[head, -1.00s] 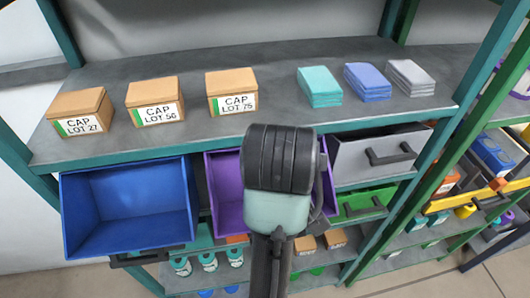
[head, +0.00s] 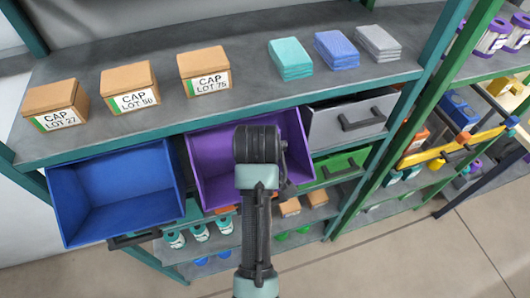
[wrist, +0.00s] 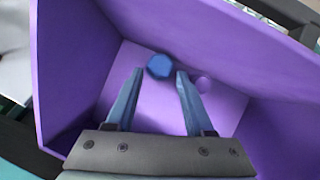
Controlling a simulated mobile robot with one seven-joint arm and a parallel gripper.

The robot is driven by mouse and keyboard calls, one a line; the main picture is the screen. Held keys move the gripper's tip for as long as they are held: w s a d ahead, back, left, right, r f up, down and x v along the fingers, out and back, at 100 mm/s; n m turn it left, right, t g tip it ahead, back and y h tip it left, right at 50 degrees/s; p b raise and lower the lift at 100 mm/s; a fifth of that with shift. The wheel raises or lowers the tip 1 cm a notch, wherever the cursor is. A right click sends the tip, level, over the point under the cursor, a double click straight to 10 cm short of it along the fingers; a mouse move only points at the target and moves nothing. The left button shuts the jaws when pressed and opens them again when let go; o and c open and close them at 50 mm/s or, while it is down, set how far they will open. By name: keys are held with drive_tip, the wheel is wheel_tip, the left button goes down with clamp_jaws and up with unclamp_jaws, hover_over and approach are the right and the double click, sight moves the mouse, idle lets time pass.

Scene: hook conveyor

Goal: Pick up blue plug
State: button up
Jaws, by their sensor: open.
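The blue plug (wrist: 160,66) is a small blue, roughly round piece inside the purple bin (wrist: 65,75). In the wrist view it lies just beyond and between the fingertips of my gripper (wrist: 158,72). The gripper is open, and I see nothing held in it. I cannot tell how far the fingertips are above the plug. In the head view my arm hangs over the purple bin (head: 205,165); the fingers and the plug are hidden there.
The bin walls rise around the gripper. A blue bin (head: 120,195) stands left, a grey drawer (head: 325,128) right. Cap boxes (head: 130,88) and stacked cloths (head: 290,58) sit on the shelf above.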

drive_tip(key=shift+x, duration=1.15)
clamp_jaws()
drive_tip(key=shift+r, duration=0.15)
